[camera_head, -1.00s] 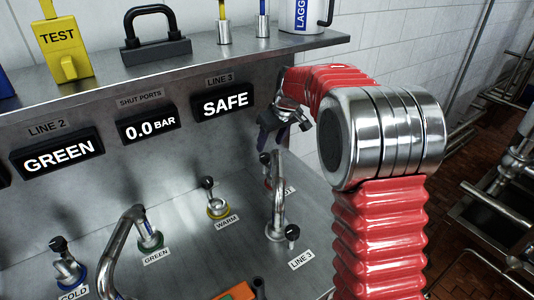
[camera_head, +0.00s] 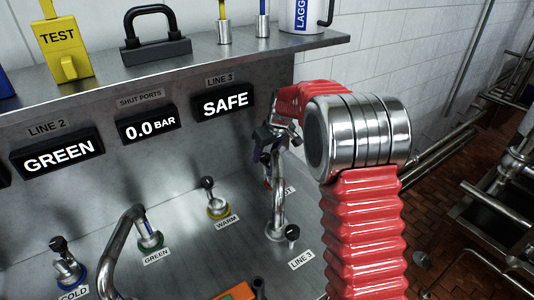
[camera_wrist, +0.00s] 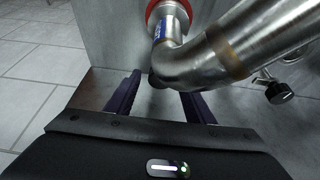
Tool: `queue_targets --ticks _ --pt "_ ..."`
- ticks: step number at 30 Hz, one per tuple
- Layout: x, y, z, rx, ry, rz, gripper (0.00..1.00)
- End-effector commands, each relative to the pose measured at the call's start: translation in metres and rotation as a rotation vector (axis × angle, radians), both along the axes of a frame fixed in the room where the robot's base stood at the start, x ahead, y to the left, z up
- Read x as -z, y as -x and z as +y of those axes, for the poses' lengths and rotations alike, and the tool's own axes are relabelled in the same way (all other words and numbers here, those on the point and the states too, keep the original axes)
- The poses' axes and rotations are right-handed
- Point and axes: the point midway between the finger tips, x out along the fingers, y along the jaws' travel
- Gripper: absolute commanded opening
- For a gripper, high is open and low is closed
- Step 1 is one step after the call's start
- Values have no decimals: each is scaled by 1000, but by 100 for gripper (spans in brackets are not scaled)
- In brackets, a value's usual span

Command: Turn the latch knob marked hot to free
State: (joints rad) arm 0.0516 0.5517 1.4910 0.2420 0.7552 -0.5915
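The hot label (camera_head: 288,189) is on the steel panel at the right, partly covered by a bent steel pipe (camera_head: 278,205), so only its last letters show. A bit of red shows beside it. The hot knob is hidden behind my gripper and the pipe in the head view. My gripper (camera_head: 272,140) is above the hot spot, at the pipe's upper end. In the wrist view my gripper (camera_wrist: 160,88) has its two dark fingers apart. The pipe elbow (camera_wrist: 172,65) crosses above and between the fingertips; I cannot tell whether they touch it.
Other knobs stand at warm (camera_head: 208,184), green (camera_head: 147,222), cold (camera_head: 60,245) and line 3 (camera_head: 292,233). A second bent pipe (camera_head: 115,245) rises at the left. A line 3 display (camera_head: 225,103) reads SAFE. The shelf (camera_head: 200,60) overhangs the panel behind.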

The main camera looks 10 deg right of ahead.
Motion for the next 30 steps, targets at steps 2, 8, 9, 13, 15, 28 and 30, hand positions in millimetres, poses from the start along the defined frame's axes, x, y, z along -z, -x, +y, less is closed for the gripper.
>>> queue_targets --ticks 2,8,9,13,15,28,30 --pt "0 0 0 0 0 0 42" --pt "0 0 0 0 0 0 28" --pt "0 0 0 0 0 0 25" --pt "0 0 0 0 0 0 16" --pt "0 0 0 0 0 0 11" --pt "0 0 -4 -35 1 -1 8" --pt "0 -1 -4 -56 1 -1 8"
